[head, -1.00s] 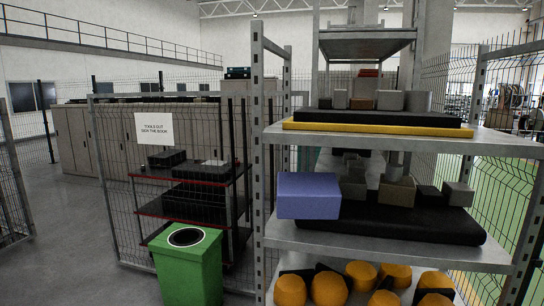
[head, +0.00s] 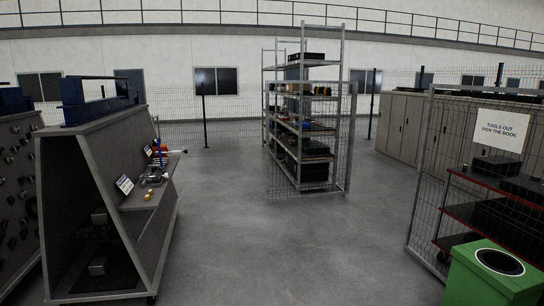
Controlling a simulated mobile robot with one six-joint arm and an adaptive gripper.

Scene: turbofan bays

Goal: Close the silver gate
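A grey-silver framed wire mesh panel (head: 311,140) stands in the middle of the head view, in front of tall shelving. It looks like a gate leaf, and a wide gap of bare floor separates it from the mesh panel on the right. That right panel (head: 430,185) has a similar grey frame and carries a white paper sign (head: 501,133). I cannot tell for sure which of the two is the silver gate. No latch or handle can be made out. My gripper is not in view.
A slanted grey tool stand (head: 90,190) on castors fills the left. A green bin (head: 490,275) stands at the lower right, by the mesh panel and a dark red-edged rack. Grey lockers (head: 400,125) stand behind. The floor (head: 270,235) in the middle is clear.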

